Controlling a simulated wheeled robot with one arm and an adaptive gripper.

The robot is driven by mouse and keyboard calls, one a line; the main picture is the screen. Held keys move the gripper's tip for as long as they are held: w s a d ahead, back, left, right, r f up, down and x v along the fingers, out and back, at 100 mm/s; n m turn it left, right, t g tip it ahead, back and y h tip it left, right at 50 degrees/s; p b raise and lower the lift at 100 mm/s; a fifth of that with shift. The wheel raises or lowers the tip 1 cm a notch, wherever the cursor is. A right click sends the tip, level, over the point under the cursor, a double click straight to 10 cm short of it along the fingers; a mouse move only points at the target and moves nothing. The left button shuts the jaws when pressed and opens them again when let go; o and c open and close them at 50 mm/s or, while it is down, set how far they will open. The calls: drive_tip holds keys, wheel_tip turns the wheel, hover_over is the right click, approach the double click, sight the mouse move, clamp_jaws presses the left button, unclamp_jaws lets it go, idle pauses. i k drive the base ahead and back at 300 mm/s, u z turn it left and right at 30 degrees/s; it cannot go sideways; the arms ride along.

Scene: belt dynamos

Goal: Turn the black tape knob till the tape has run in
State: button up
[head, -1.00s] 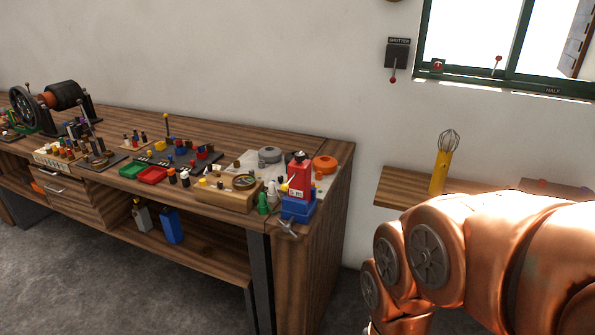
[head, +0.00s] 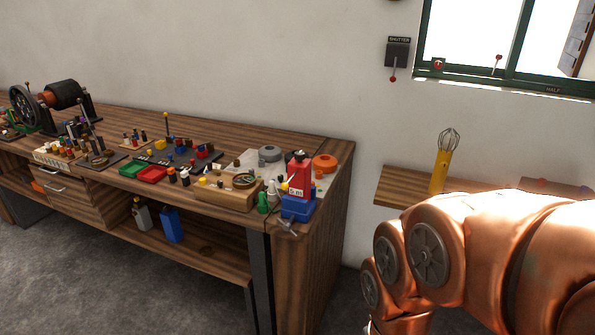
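A red case (head: 299,176) stands upright on a blue base (head: 298,208) near the right end of the workbench. A small black knob (head: 299,154) sits on its top; I take it for the tape knob. A pale label (head: 296,192) is on the front of the case, its print too small to read surely. No run of tape can be made out at this size. My copper arm fills the lower right of the head view, apart from the red case. My gripper is not in view.
The workbench (head: 335,165) holds several small parts, a green tray (head: 152,174), a red tray (head: 131,170) and an orange round case (head: 324,163). A metal handle (head: 287,227) juts from the blue base. A wall shelf (head: 405,186) holds a yellow-handled whisk (head: 440,170).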

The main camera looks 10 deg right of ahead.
sight(299, 155)
drive_tip(key=k, duration=0.5)
drive_tip(key=z, duration=1.55)
drive_tip(key=i, duration=1.15)
drive_tip(key=u, duration=2.25)
